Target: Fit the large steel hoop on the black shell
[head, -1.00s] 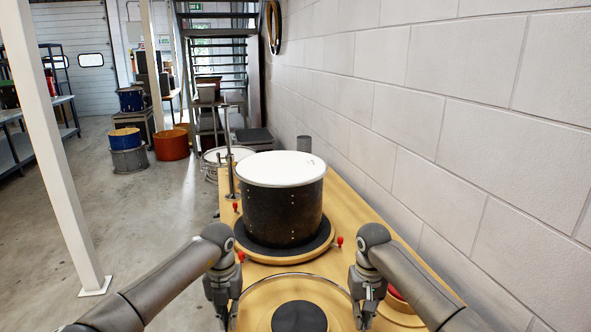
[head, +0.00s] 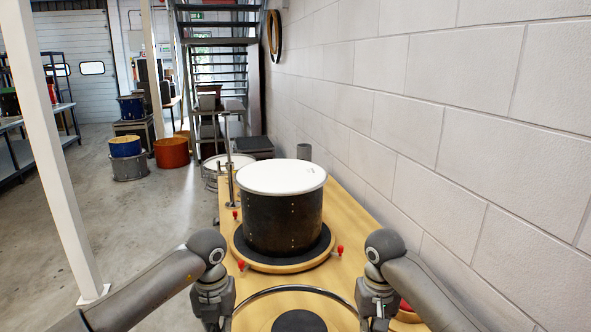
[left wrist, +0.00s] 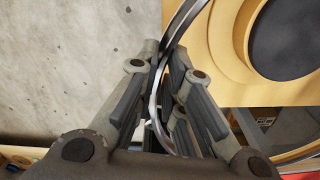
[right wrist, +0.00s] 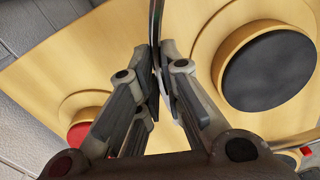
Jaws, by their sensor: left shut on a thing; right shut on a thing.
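The black shell (head: 283,222) stands upright with a white head (head: 282,177) on top, on a round wooden turntable with a dark pad. The large steel hoop (head: 298,289) is in front of the shell, nearer to me, above the bench. My left gripper (head: 215,318) is shut on the hoop's left side; the left wrist view shows the hoop (left wrist: 155,95) between its fingers. My right gripper (head: 375,318) is shut on the hoop's right side; the right wrist view shows the hoop rim (right wrist: 156,40) between its fingers. The hoop's near part is out of the head view.
A smaller round stand with a dark pad (head: 299,322) is below the hoop. Red knobs (head: 340,250) stand at the turntable's edge. A metal post (head: 230,178) rises left of the shell. A block wall (head: 450,130) borders the bench on the right.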

